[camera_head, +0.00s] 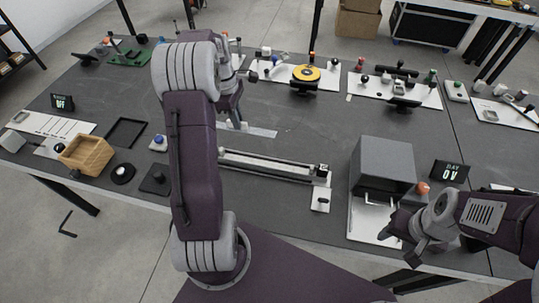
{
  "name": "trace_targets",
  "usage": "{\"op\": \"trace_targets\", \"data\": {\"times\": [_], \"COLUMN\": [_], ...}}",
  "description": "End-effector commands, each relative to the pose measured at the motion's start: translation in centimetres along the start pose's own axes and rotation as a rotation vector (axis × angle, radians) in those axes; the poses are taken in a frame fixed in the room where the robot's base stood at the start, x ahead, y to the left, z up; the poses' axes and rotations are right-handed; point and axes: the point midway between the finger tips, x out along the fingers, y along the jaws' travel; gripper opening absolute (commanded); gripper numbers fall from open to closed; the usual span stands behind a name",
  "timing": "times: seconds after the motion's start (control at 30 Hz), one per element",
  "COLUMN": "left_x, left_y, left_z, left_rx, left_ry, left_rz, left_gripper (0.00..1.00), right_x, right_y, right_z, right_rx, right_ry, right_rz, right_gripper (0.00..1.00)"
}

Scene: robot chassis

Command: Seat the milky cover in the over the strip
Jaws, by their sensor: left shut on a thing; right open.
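The milky cover (262,132) is a pale, thin strip at the middle of the table, partly hidden behind my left arm. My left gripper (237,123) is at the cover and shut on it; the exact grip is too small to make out. The long grey channel (268,167) lies nearer to me, below the cover in the picture, and its left end is hidden by my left arm. A lit strip inside it cannot be made out. My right gripper (386,237) is open and empty at the front right, close to the grey box.
A grey box (384,163) with a handle stands right of the channel, beside a display (450,171). A small switch plate (320,199) sits at the channel's right end. A wooden box (87,154) is at left. Several devices line the back. Table between cover and back devices is clear.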

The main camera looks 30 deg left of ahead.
Motion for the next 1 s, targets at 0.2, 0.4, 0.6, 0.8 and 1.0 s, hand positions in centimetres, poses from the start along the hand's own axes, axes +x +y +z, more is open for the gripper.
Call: {"op": "trace_targets", "data": {"times": [0.2,0.4,0.6,0.8,1.0], "left_x": [4.3,7.2,7.9,11.1,11.8], "left_y": [-2.4,-4.1,-4.4,-4.5,-4.4], "left_z": [5.0,8.5,9.3,8.9,8.8], "left_rx": [0.007,0.005,0.001,0.001,0.001], "left_ry": [-0.001,-0.001,0.000,0.000,0.000], "left_rz": [-0.004,-0.003,0.000,-0.003,0.001], "left_gripper": [0.00,0.00,0.00,0.00,0.00], "right_x": [0.9,1.3,1.3,1.9,1.9], "right_y": [0.0,0.0,0.0,0.0,0.0], "right_z": [0.1,0.1,0.1,0.2,0.2], "right_rx": [0.000,0.000,0.000,0.000,0.000], "right_ry": [0.000,0.000,0.000,0.000,0.000], "right_rz": [0.000,0.000,0.000,0.000,0.000], "right_gripper": [0.49,0.49,0.49,0.49,0.49]}}
